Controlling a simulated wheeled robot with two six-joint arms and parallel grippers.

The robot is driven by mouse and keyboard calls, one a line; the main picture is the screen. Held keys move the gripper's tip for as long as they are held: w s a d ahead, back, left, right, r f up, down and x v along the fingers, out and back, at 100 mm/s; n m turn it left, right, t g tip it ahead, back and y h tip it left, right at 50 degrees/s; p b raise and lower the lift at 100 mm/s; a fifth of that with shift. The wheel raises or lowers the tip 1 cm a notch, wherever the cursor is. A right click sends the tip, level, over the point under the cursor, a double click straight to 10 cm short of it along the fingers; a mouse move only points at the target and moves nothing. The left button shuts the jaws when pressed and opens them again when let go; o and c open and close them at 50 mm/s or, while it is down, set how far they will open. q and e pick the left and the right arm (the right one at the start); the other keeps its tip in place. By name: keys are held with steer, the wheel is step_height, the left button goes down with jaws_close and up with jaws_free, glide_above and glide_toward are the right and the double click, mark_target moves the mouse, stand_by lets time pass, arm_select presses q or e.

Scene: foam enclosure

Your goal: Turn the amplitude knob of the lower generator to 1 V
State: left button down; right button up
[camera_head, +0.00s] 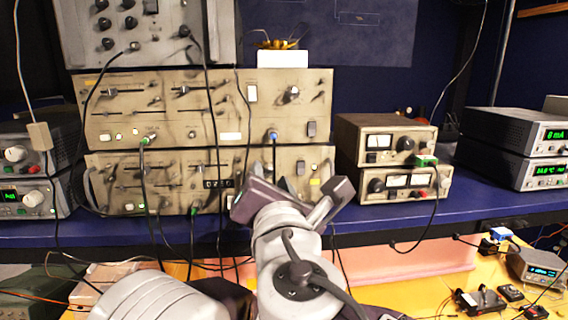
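My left gripper is not in view.
A similar upper generator (210,101) sits on top of the lower one. Cables (142,190) hang down the front of both. Beige meter units (386,140) stand just to the right. A blue shelf edge (430,216) runs below, above a yellow bench (400,283) with small devices.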

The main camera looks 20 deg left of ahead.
steer(key=shift+x, duration=0.75)
steer(key=shift+d, duration=0.1)
jaws_close()
steer(key=shift+f+m+b, duration=0.3)
steer(key=shift+m+b, duration=0.6)
steer(key=shift+b, duration=0.2)
steer(key=m+b, duration=0.2)
steer(key=shift+b, duration=0.3)
steer(key=m+b, duration=0.2)
steer(key=m, duration=0.1)
steer(key=shift+m+b, duration=0.3)
steer(key=shift+r+m+b, duration=0.15)
steer(key=shift+m+b, duration=0.55)
steer(key=shift+m, duration=0.5)
jaws_free()
